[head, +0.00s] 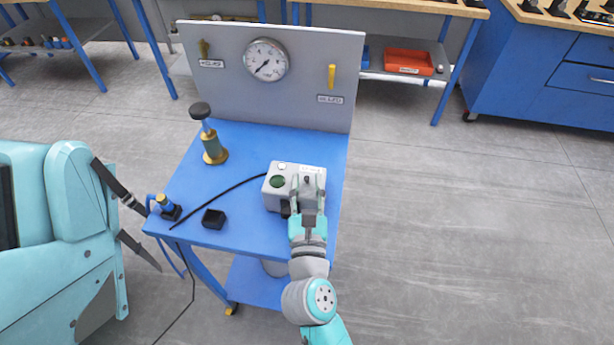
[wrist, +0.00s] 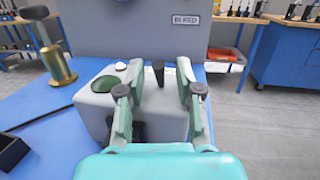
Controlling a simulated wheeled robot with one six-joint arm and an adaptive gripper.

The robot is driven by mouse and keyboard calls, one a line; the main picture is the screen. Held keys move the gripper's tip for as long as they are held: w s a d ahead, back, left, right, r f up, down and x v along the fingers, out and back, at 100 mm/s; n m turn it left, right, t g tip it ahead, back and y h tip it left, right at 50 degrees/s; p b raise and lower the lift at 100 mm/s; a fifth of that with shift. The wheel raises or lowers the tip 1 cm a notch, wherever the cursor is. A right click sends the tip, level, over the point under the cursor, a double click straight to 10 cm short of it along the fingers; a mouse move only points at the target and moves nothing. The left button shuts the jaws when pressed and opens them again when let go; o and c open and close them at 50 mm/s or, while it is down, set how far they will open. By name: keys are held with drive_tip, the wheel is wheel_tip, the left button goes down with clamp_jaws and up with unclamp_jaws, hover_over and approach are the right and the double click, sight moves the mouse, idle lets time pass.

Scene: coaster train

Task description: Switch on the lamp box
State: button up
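The grey lamp box (head: 273,203) stands on the blue cart top; it also fills the middle of the wrist view (wrist: 92,108). On its top are a dark green round lamp (head: 277,181), which looks unlit, and a small white button (wrist: 121,66). A short black upright lever (wrist: 158,72) stands at its back right. My gripper (head: 307,183) is over the right part of the box, open and empty. In the wrist view its two fingers (wrist: 159,84) are apart, with the lever seen between them. Whether they touch the box is unclear.
The blue cart (head: 262,142) has a grey back panel (head: 220,85) with a pressure gauge (head: 266,60) and two yellow levers. A brass post with a black knob (head: 213,150) and a small black tray (head: 213,218) stand left of the box. A black cable (head: 225,192) reaches the box.

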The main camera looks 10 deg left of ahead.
drive_tip(key=s, duration=0.3)
drive_tip(key=s+d, duration=0.1)
drive_tip(key=s, duration=0.2)
drive_tip(key=s+f, duration=0.1)
drive_tip(key=s, duration=0.3)
drive_tip(key=shift+d+f, duration=0.1)
drive_tip(key=shift+d, duration=0.1)
drive_tip(key=shift+w, duration=0.1)
drive_tip(key=s+d+f+n+t+h, duration=0.1)
drive_tip(key=s+d+n, duration=0.4)
drive_tip(key=d+n, duration=0.25)
drive_tip(key=s+d+f+n+t+h, duration=0.1)
drive_tip(key=s+d+n, duration=0.4)
drive_tip(key=d+n, duration=0.3)
drive_tip(key=s+d+f+n+g, duration=0.3)
drive_tip(key=s+n, duration=0.6)
drive_tip(key=s+d+f+n+g, duration=0.3)
drive_tip(key=s+n, duration=0.6)
drive_tip(key=shift+d+f+n+h, duration=0.3)
drive_tip(key=shift+f+n, duration=0.05)
drive_tip(key=shift+a, duration=0.1)
